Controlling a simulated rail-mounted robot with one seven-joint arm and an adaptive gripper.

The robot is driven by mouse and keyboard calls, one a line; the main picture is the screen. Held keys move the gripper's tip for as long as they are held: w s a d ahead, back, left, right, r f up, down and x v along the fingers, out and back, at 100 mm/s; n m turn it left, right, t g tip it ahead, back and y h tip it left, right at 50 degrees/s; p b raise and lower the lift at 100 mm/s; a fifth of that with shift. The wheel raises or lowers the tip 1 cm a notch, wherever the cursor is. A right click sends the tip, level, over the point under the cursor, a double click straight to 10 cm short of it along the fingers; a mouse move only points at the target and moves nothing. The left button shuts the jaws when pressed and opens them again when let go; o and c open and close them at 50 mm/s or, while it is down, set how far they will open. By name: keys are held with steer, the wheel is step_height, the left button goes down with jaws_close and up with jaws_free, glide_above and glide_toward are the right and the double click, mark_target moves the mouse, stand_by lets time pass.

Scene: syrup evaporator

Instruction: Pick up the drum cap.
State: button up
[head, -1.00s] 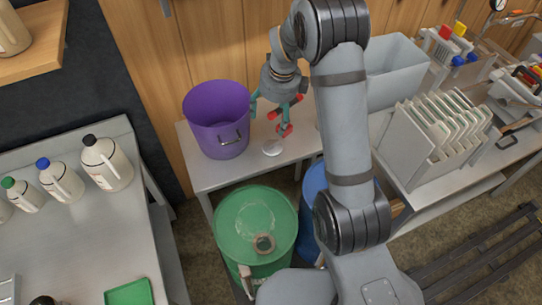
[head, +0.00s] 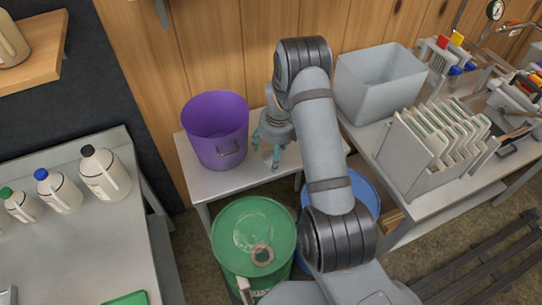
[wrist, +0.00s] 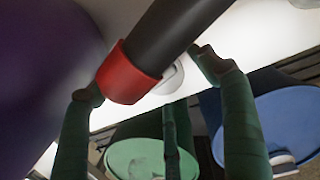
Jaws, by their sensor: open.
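The drum cap, a small pale disc (head: 267,161), lies on the grey table near its front edge, right of the purple bucket. In the wrist view a pale round piece that looks like this cap (wrist: 170,79) shows partly behind a black rod with a red collar (wrist: 128,79). My gripper (head: 270,154) is open just above the cap, its green fingers pointing down around it. I cannot tell whether they touch it. The rod crosses close in front of the wrist camera; what it belongs to is unclear.
The purple bucket (head: 217,135) stands close left of my gripper. A green drum (head: 238,215) and a blue drum (head: 365,190) stand below the table's front. A grey bin (head: 375,85) and a rack of frames (head: 430,150) are to the right.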

steer(key=shift+w+a+f, duration=0.1)
steer(key=shift+f, duration=0.65)
steer(key=shift+c, duration=0.3)
steer(key=c, duration=1.1)
steer(key=shift+c, duration=0.4)
